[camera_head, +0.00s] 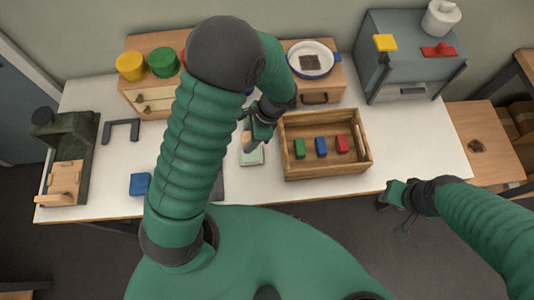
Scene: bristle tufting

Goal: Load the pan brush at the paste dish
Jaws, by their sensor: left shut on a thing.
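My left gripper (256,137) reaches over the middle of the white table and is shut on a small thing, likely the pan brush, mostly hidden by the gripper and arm. A pale green flat dish (252,158), which looks like the paste dish, lies just below the gripper in the picture. I cannot tell whether the held thing touches it. My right gripper (388,201) hangs at the front right edge of the table, away from the dish. Its fingers are too small and dark to tell whether they are open.
A wooden tray (327,175) with green, blue and red blocks stands just right of the dish. Behind are a blue-rimmed pan (311,60) on a wooden cabinet and a grey box (408,60). A blue block (140,184) and dark bracket (121,131) lie left.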

